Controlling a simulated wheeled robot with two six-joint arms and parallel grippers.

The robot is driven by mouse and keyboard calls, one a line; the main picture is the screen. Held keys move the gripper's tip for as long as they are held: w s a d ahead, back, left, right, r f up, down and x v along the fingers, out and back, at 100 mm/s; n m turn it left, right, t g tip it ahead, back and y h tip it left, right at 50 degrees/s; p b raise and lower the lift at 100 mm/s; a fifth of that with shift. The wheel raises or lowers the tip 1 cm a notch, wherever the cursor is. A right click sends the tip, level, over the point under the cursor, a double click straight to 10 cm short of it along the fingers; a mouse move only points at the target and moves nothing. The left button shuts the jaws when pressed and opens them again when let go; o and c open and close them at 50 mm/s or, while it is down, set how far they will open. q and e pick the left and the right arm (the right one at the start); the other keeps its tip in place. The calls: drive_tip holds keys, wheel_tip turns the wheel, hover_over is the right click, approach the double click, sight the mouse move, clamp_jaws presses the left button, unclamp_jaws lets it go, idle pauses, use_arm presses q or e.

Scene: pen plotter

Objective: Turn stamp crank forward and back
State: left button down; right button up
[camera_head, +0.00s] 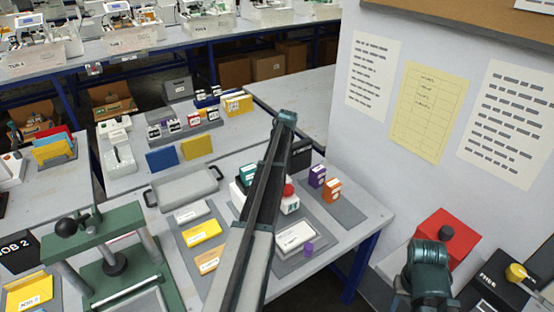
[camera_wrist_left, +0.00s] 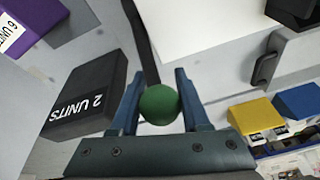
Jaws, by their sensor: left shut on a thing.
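In the left wrist view, my left gripper (camera_wrist_left: 160,76) is shut on a round green knob (camera_wrist_left: 158,106), with one finger on each side. In the head view, my long dark arm crosses the middle of the bench and hides this gripper and the knob. Parts of a white device (camera_head: 239,194) with a red button (camera_head: 288,190) show on both sides of the arm. My right gripper cannot be made out; only a teal arm joint shows at lower right.
A black "2 UNITS" block (camera_wrist_left: 88,98) stands close to the left finger. Purple (camera_head: 317,176) and orange (camera_head: 332,190) blocks stand right of the device. A grey handled tray (camera_head: 184,188) and green press (camera_head: 118,262) are on the left. A wall panel (camera_head: 350,150) bounds the right.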

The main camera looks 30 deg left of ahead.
use_arm(q)
drive_tip(key=shift+c, duration=1.9)
unclamp_jaws()
drive_tip(key=shift+f, duration=0.15)
drive_tip(key=p+v, duration=1.3)
drive_tip(key=v, duration=0.1)
